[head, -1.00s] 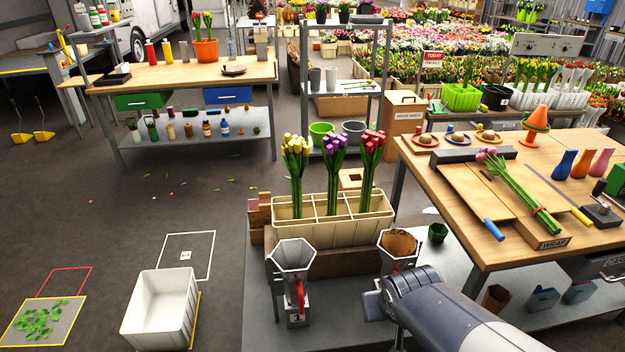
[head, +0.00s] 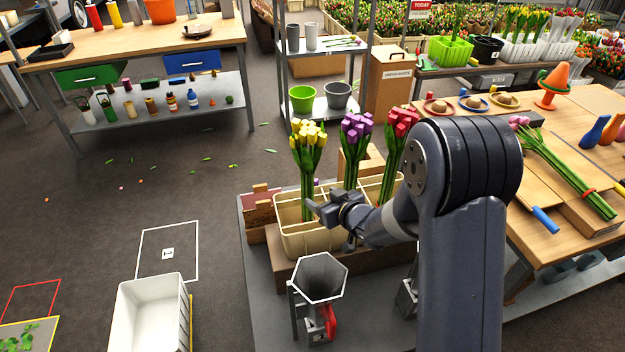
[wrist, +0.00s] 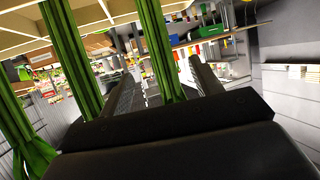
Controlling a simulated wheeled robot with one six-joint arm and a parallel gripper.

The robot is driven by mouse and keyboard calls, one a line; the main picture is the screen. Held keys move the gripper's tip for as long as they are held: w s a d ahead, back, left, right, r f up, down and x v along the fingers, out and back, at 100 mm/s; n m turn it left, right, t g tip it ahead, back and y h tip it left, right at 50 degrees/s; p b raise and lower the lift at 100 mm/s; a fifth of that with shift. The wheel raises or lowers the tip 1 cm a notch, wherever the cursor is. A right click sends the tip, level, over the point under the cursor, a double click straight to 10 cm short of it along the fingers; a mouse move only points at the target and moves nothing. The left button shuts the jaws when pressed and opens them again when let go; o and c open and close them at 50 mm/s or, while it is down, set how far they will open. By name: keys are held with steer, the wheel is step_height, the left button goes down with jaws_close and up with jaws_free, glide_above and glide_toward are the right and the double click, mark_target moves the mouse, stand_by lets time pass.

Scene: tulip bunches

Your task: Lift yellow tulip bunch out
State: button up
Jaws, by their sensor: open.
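The yellow tulip bunch (head: 307,150) stands upright in the left compartment of the cream divided crate (head: 300,242). Its green stems are bare below the blocky yellow heads. My gripper (head: 318,207) is open at the crate's height, close to the right side of these stems. In the wrist view, green stems (wrist: 158,45) show between the two open fingers of my gripper (wrist: 165,82). I cannot tell whether they touch either finger. More stems (wrist: 75,60) stand left of the fingers. My arm hides part of the crate's right side.
The purple bunch (head: 355,135) and red bunch (head: 398,130) stand to the right in the crate, close to my arm. A hexagonal metal funnel (head: 320,277) stands in front. A white bin (head: 150,312) is at lower left.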

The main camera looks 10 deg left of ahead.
mark_target(305, 187)
steer(key=p+x, duration=0.1)
steer(key=x, duration=0.9)
steer(key=shift+a, duration=0.15)
steer(key=c, duration=1.3)
steer(key=shift+o, duration=0.2)
steer(key=shift+r, duration=0.1)
step_height(305, 187, up, 10)
steer(key=shift+f+p, duration=0.1)
steer(key=shift+p, duration=0.5)
